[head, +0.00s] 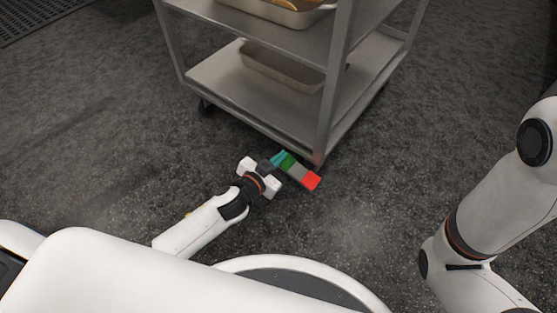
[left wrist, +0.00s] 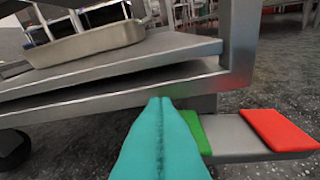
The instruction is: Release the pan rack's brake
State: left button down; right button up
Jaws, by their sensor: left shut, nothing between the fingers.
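The pan rack (head: 262,118) is a grey metal cart on casters. Its brake pedal (head: 299,173) sits low at the near corner, a grey bar with a green pad (head: 288,160) at its left end and a red pad (head: 312,180) at its right end. My left gripper (head: 278,158) has teal fingers, shut and empty, right beside the green pad. In the left wrist view the fingers (left wrist: 158,103) partly cover the green pad (left wrist: 200,133), and the red pad (left wrist: 278,130) is clear to the right. I cannot tell if they touch the pedal. My right gripper is out of view.
A pan (head: 282,70) stands on the rack's lower shelf and another pan (head: 280,12) on the shelf above. A caster (head: 206,107) shows at the rack's left corner. The dark floor (head: 110,130) is open to the left. A floor grate (head: 35,15) lies at the far left.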

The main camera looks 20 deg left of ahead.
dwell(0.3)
pick_arm(q)
jog(key=shift+p, duration=0.3)
jog(key=f+n+p, duration=0.1)
jog(key=a+f+n+h+p, duration=0.1)
jog(key=p, duration=0.1)
jog(key=n+p, duration=0.2)
jog(key=shift+w+a+f+g+h, duration=0.15)
jog(key=shift+w+f+g+h, duration=0.1)
jog(key=shift+f+g+h, duration=0.15)
